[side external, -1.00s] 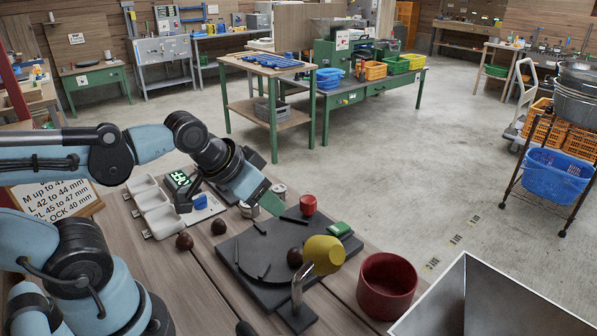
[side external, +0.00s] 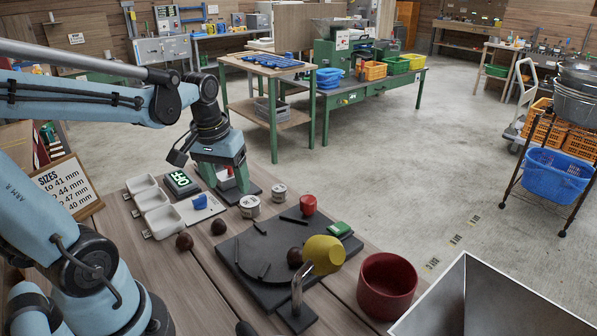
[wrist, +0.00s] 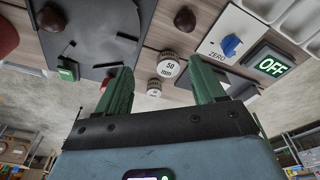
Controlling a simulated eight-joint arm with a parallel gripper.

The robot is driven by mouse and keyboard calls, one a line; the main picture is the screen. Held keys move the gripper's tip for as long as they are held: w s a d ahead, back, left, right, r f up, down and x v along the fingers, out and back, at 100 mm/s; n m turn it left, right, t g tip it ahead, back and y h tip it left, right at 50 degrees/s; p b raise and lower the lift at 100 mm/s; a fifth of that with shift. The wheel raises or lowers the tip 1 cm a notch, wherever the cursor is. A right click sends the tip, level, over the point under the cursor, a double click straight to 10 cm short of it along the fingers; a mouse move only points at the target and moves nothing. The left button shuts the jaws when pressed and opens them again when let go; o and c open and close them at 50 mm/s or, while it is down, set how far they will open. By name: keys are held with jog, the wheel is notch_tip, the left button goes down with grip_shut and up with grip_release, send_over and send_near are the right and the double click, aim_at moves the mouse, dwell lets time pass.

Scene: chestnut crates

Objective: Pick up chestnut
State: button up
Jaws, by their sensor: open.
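Three brown chestnuts show in the side view. One chestnut (side external: 184,241) and another chestnut (side external: 218,227) sit on the bench in front of the white trays. A third chestnut (side external: 295,257) rests on the round black plate (side external: 258,240). The wrist view shows one chestnut (wrist: 185,18) on the bench and one chestnut (wrist: 52,20) on the black plate. My gripper (side external: 226,184) points down beside the OFF display, behind and apart from the chestnuts. Its green fingers also show spread in the wrist view (wrist: 162,88), with no chestnut between them.
The OFF display (side external: 180,183), a blue knob (side external: 200,202) and white trays (side external: 158,212) stand left of my gripper. Two small cylinders (side external: 249,206) (side external: 279,191) stand to its right.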

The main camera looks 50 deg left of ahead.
aim_at(218, 221)
jog(key=s+a+f+n+g, duration=0.1)
jog(key=s+a+n+g, duration=0.1)
jog(key=a+n, duration=0.15)
jog(key=shift+m+h, duration=0.4)
jog(key=shift+m, duration=0.05)
jog(key=shift+w+a+f, duration=0.1)
jog(key=shift+a+f, duration=0.1)
jog(key=shift+f, duration=2.75)
jog(key=shift+a+f, duration=0.15)
jog(key=shift+f, duration=2.75)
jog(key=c, duration=1.1)
